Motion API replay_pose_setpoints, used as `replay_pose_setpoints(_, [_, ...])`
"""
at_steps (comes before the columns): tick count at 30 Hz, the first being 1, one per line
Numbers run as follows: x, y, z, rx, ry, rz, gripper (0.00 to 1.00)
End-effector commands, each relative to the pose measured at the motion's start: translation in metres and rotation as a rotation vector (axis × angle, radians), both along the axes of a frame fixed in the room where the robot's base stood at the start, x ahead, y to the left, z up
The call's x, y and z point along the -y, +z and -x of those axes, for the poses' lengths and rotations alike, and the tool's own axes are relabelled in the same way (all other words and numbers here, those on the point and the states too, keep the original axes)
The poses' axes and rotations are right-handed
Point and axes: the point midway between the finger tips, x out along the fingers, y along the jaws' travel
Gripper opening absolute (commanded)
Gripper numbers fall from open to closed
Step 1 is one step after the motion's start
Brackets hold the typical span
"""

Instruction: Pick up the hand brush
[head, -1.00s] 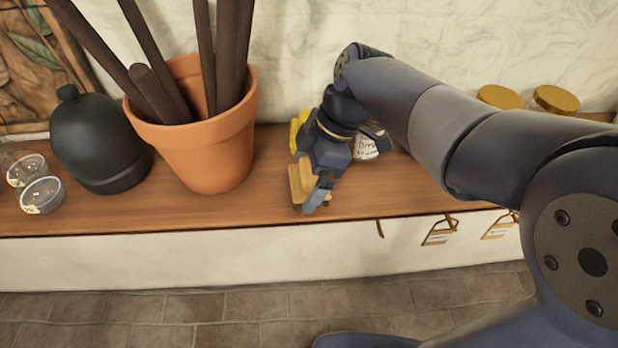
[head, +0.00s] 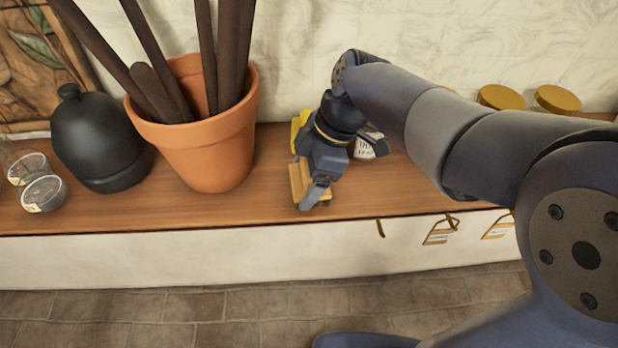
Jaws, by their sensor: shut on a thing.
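The hand brush (head: 296,182) shows as a tan wooden piece on the wooden shelf, close to its front edge. My gripper (head: 313,190) points down over it from the right and is shut on it. The gripper covers much of the brush, so its bristles and full outline are hidden. I cannot tell whether the brush still touches the shelf.
A yellow object (head: 296,130) and a white labelled container (head: 365,150) stand just behind my gripper. A terracotta pot (head: 205,150) with dark rods, a black bottle (head: 98,140) and clear jars (head: 42,192) are left. Gold-lidded jars (head: 500,97) stand right.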

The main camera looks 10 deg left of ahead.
Motion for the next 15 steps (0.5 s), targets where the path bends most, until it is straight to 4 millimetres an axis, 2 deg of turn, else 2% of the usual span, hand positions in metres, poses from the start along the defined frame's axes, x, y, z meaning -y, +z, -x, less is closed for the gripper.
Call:
replay_pose_setpoints(4, [0.000, 0.003, 0.000, 0.001, 0.001, -0.001, 0.56])
replay_pose_setpoints(7, [0.000, 0.014, -0.001, 0.004, 0.000, -0.002, 0.56])
replay_pose_setpoints(15, [-0.001, 0.068, -0.001, 0.005, 0.001, -0.003, 0.56])
